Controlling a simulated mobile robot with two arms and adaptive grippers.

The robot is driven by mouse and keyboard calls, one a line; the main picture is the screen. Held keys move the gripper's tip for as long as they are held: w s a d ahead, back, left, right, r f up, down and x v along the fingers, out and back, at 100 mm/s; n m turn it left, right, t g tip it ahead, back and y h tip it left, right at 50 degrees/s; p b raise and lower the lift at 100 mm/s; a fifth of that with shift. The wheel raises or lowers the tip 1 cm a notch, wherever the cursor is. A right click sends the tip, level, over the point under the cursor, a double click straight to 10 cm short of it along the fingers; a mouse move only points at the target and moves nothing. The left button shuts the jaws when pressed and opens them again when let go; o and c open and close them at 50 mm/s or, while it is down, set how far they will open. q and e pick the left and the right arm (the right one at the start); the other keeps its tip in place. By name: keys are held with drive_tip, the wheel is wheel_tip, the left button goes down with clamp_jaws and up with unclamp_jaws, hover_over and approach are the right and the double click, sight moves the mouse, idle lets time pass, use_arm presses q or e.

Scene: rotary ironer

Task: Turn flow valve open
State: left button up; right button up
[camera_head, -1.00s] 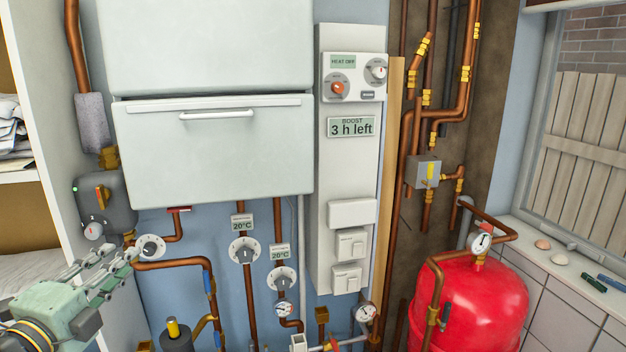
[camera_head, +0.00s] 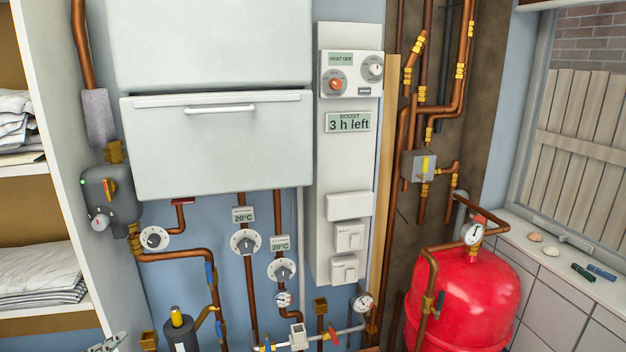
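No part carries a readable flow-valve label, so I cannot tell which one it is. A white round dial (camera_head: 153,237) sits on the copper pipe at lower left. Two more white dials, one (camera_head: 245,242) and another (camera_head: 282,270), sit under 20°C labels. Blue handles (camera_head: 210,275) show on a lower pipe. Only a tip of my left gripper (camera_head: 108,343) shows at the bottom edge, below and apart from the white dial. Its opening is hidden. My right gripper is out of view.
A white boiler cabinet (camera_head: 215,147) with a bar handle hangs above the pipes. A control panel (camera_head: 345,205) is right of it. A red tank (camera_head: 462,303) stands at lower right. Shelves with folded cloth (camera_head: 38,272) are at left.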

use_arm(q)
drive_tip(key=s+d+f+n+g, duration=0.3)
drive_tip(key=s+f, duration=0.2)
drive_tip(key=f, duration=0.2)
drive_tip(key=s+d+f+n+g, duration=0.2)
drive_tip(key=s+f+n, duration=0.1)
drive_tip(key=s+f, duration=0.25)
drive_tip(key=s+d+f+n+g+h, duration=0.25)
drive_tip(key=s+d+f+g, duration=0.35)
drive_tip(key=s+d, duration=0.55)
wheel_tip(320, 180, down, 34)
drive_tip(key=s+r+b, duration=0.1)
drive_tip(key=s+b, duration=0.1)
drive_tip(key=b, duration=0.6)
drive_tip(key=s+a+f+g+b, duration=0.1)
drive_tip(key=s+f+b, duration=0.2)
drive_tip(key=s+f, duration=0.6)
drive_tip(key=s+a+f+g+b, duration=0.1)
drive_tip(key=s+f, duration=0.7)
drive_tip(key=f, duration=0.8)
drive_tip(key=shift+s+a+f+b, duration=0.15)
drive_tip(key=shift+s+a+b, duration=0.3)
drive_tip(key=shift+b, duration=0.8)
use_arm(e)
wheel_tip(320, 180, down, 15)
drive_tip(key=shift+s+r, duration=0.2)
use_arm(q)
drive_tip(key=shift+n+y, duration=0.25)
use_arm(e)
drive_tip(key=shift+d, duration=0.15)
